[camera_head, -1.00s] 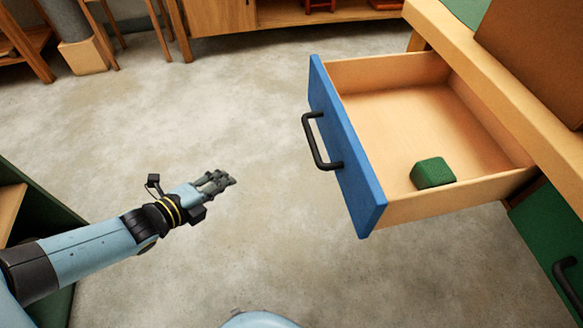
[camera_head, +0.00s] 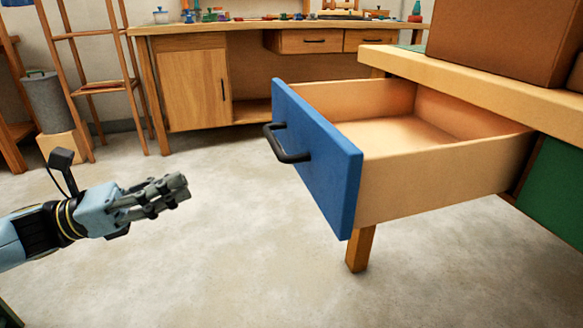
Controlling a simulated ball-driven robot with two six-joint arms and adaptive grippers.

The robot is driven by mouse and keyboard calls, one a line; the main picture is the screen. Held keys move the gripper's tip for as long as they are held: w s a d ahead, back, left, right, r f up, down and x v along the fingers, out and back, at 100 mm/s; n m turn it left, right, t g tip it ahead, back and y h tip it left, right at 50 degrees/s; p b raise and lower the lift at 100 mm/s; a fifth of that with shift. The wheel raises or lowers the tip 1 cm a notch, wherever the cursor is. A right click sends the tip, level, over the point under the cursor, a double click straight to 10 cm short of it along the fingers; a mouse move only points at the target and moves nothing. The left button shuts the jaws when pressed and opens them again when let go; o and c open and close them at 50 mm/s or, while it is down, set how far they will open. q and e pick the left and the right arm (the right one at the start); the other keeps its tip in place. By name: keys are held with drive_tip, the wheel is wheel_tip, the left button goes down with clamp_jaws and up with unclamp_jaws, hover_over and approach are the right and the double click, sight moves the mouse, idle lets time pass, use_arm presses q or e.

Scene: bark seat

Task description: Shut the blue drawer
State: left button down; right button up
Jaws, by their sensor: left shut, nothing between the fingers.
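The blue drawer (camera_head: 318,152) hangs pulled out from a wooden bench, its blue front facing left and its black handle (camera_head: 287,146) sticking out from it. The part of the drawer's floor that shows is bare; the near part is hidden behind the near side wall. My left gripper (camera_head: 180,188) is shut and empty, to the left of the drawer front and apart from the handle, with its fingers pointing right. My right gripper is not in view.
The bench top (camera_head: 470,90) carries a brown box (camera_head: 500,40). A green panel (camera_head: 560,190) lies under the bench at right. A wooden workbench (camera_head: 190,85) with small items and a ladder (camera_head: 95,88) stand at the back. Floor between gripper and drawer is clear.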

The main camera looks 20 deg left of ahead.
use_arm(q)
drive_tip(key=b+x, duration=0.2)
drive_tip(key=x, duration=1.1)
drive_tip(key=shift+w, duration=0.2)
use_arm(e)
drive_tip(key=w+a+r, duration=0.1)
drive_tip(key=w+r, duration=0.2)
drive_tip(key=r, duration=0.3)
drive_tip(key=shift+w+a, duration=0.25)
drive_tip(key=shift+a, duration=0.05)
use_arm(q)
drive_tip(key=shift+d, duration=0.15)
drive_tip(key=shift+d, duration=0.1)
